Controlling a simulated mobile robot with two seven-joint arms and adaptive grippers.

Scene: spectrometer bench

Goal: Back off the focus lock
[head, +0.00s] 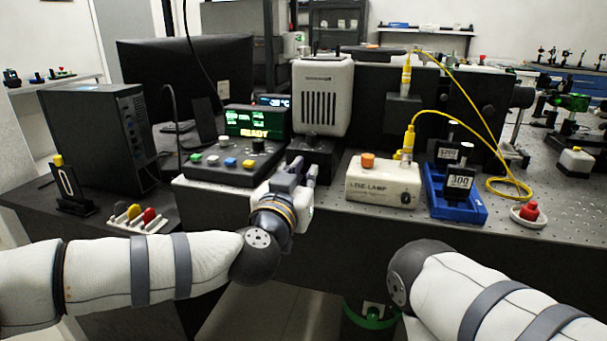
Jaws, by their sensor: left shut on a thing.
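My left gripper (303,172) reaches up to the front of the black mount (318,146) below the white vented detector housing (322,95). Its fingers are shut on a small part at the front of this mount, which I take to be the focus lock. The fingers and wrist hide that part, so its shape and turn cannot be made out. My right arm comes in from the lower right, and its gripper is not visible.
Left of the gripper is a control box (225,172) with coloured knobs and a green "READY" display (253,122). Right of it are a line lamp box (383,182), a blue tray (455,209) with labelled pieces, a yellow fibre cable (478,119) and a red-knobbed piece (529,211).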

